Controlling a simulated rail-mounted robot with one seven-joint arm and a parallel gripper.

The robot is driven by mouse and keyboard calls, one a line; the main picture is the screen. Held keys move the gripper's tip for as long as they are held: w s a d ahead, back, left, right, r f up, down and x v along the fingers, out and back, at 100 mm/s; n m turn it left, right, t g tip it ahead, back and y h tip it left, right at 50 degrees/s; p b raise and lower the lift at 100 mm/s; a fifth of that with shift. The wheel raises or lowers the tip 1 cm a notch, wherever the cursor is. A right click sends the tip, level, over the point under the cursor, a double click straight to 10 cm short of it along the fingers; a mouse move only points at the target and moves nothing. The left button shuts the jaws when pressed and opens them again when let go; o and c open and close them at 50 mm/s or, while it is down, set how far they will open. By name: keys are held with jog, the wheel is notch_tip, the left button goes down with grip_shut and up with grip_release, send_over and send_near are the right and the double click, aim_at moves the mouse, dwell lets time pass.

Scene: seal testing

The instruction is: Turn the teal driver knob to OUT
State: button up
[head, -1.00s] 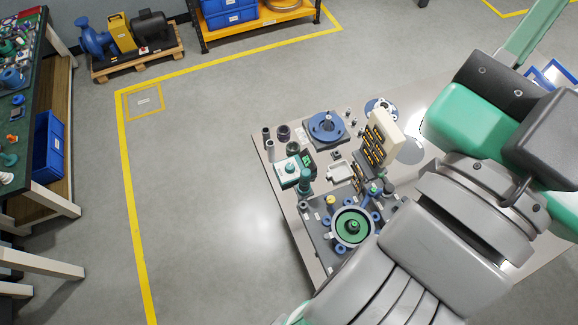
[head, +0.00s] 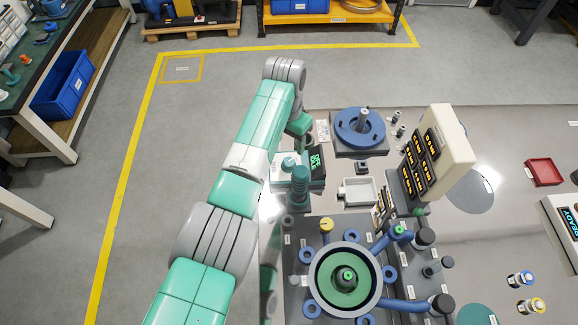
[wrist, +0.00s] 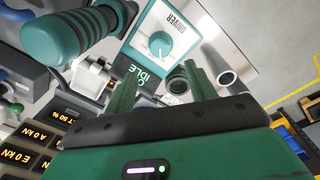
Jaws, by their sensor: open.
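The driver box is a white panel with a dark side display. It shows in the head view (head: 284,173), and in the wrist view its panel (wrist: 165,20) reads DRIVER. The teal driver knob (wrist: 160,45) is round with a pale pointer mark; it also shows in the head view (head: 288,163). My gripper (wrist: 162,98) is open and empty, its two dark green fingers apart, with the knob beyond them. In the head view my arm reaches over to the box's far side, and the fingertips cannot be made out. The display (wrist: 141,82) reads IDLE in the wrist view.
A teal upright cylinder (head: 299,188) stands close in front of the box. A blue round fixture (head: 360,127), a white tray (head: 358,192), an amber readout panel (head: 440,150) and a round green-centred chamber (head: 345,280) crowd the bench. Open floor lies left.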

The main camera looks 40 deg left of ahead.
aim_at(289, 161)
jog(key=shift+s+a+f, duration=0.1)
jog(key=shift+s+a, duration=0.05)
jog(key=shift+s, duration=0.05)
jog(key=shift+f, duration=0.15)
jog(key=f+b, duration=0.1)
jog(key=f, duration=0.1)
jog(key=f+b, duration=0.1)
jog(key=f, duration=0.2)
jog(key=f+b, duration=0.1)
jog(key=f, duration=0.1)
jog(key=shift+d+f, duration=0.25)
jog(key=c, duration=1)
